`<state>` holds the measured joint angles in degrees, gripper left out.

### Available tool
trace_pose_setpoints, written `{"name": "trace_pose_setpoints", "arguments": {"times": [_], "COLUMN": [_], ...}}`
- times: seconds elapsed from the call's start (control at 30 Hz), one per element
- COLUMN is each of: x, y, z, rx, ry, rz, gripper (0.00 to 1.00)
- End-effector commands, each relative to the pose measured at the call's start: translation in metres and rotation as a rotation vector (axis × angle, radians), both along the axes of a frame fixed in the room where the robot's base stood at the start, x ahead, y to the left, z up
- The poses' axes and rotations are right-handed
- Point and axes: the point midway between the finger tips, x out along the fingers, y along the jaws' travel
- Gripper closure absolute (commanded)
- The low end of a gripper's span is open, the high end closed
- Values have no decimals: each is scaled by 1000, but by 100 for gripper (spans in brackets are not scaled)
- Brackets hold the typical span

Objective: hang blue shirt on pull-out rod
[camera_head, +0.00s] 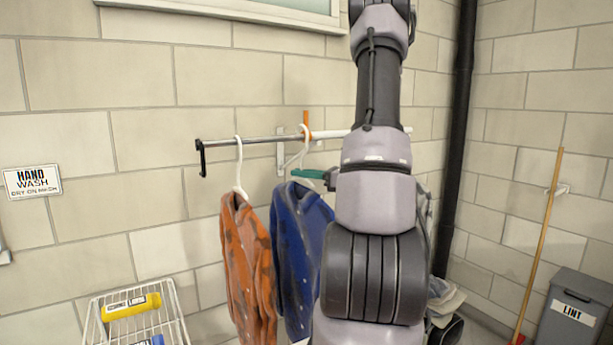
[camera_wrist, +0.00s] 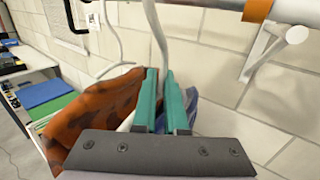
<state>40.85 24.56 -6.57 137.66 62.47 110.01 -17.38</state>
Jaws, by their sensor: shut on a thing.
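The blue shirt (camera_head: 298,245) hangs below my gripper on a white hanger (camera_head: 300,150), just right of the orange shirt. A strip of blue cloth (camera_wrist: 191,95) shows behind the fingers. The pull-out rod (camera_head: 265,140) sticks out from the wall, with an orange ring (camera_wrist: 257,10) around it. I cannot tell whether the hook rests on the rod.
An orange shirt (camera_head: 250,265) hangs from the rod on another white hanger (camera_head: 239,165), close beside the blue shirt. The rod has a black end piece (camera_head: 201,157) at left. A white wire rack (camera_head: 130,325) stands low at left. My arm hides the rod's right part.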

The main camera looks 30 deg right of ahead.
Motion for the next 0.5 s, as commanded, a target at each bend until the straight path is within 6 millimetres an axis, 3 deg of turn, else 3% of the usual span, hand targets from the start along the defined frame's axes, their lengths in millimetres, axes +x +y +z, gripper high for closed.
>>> {"name": "trace_pose_setpoints", "arguments": {"times": [0.5], "x": [42], "y": [2], "z": [0], "rx": [0], "ry": [-1], "rz": [2], "gripper": [100]}}
